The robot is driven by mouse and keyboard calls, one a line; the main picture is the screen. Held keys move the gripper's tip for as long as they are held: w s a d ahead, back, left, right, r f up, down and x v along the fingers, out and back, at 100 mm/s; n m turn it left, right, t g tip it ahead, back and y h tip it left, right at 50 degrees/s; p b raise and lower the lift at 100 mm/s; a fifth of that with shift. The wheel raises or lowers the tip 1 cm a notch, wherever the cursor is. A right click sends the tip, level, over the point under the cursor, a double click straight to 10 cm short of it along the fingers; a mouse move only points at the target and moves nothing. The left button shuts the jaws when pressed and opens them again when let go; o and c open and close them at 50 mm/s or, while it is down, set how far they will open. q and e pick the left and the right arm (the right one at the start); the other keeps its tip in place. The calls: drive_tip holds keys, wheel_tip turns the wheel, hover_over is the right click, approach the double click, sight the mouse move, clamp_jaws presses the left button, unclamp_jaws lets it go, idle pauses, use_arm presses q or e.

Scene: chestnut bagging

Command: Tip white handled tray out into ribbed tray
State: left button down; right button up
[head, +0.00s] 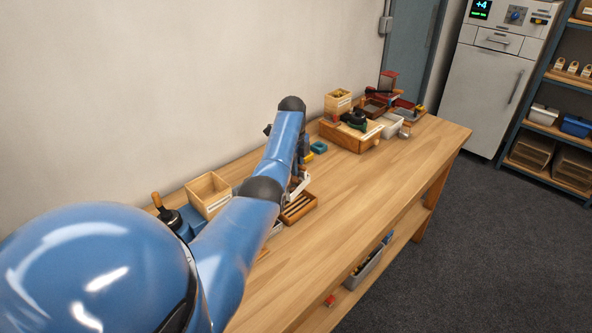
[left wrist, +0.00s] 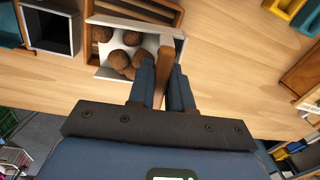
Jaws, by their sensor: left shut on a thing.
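My left gripper (left wrist: 163,88) is shut on the brown handle of the white handled tray (left wrist: 168,40). Several brown chestnuts (left wrist: 131,38) lie in the tray, gathered toward its left and middle. The ribbed tray (left wrist: 177,15), wooden with slats, lies right beyond the white tray, which overlaps its near part in the left wrist view. In the head view the ribbed tray (head: 312,203) sits on the bench beside my left gripper (head: 298,182), and only a white sliver of the handled tray shows there. My arm hides the rest. My right gripper is not in view.
An open wooden box (head: 209,192) stands near the wall, left of my arm. A dark open box (left wrist: 52,32) is left of the ribbed tray in the left wrist view. Wooden boxes and tools (head: 350,133) crowd the bench's far end. The bench's right side is clear.

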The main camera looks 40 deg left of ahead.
use_arm(q)
drive_tip(key=shift+s+d+r+t+p, duration=0.15)
drive_tip(key=shift+s+t+p, duration=0.4)
drive_tip(key=shift+p, duration=0.45)
drive_tip(key=shift+s+f+t, duration=0.3)
drive_tip(key=shift+f+t, duration=0.05)
drive_tip(key=shift+t, duration=0.1)
drive_tip(key=shift+s+r+t, duration=0.1)
drive_tip(key=shift+s+t, duration=0.25)
drive_tip(key=shift+t, duration=0.15)
drive_tip(key=shift+s+r+t, duration=0.2)
drive_tip(key=shift+s+t, duration=0.4)
drive_tip(key=shift+s+d+r+t, duration=0.1)
drive_tip(key=shift+s+r+t, duration=0.3)
drive_tip(key=shift+s+t, duration=0.3)
drive_tip(key=shift+s+t+y+b, duration=0.3)
drive_tip(key=shift+s+t+b, duration=0.3)
drive_tip(key=shift+t+b, duration=0.15)
drive_tip(key=shift+s+d+r+t+b, duration=0.1)
drive_tip(key=shift+s+r+t+b, duration=0.2)
drive_tip(key=shift+s+t+b, duration=0.4)
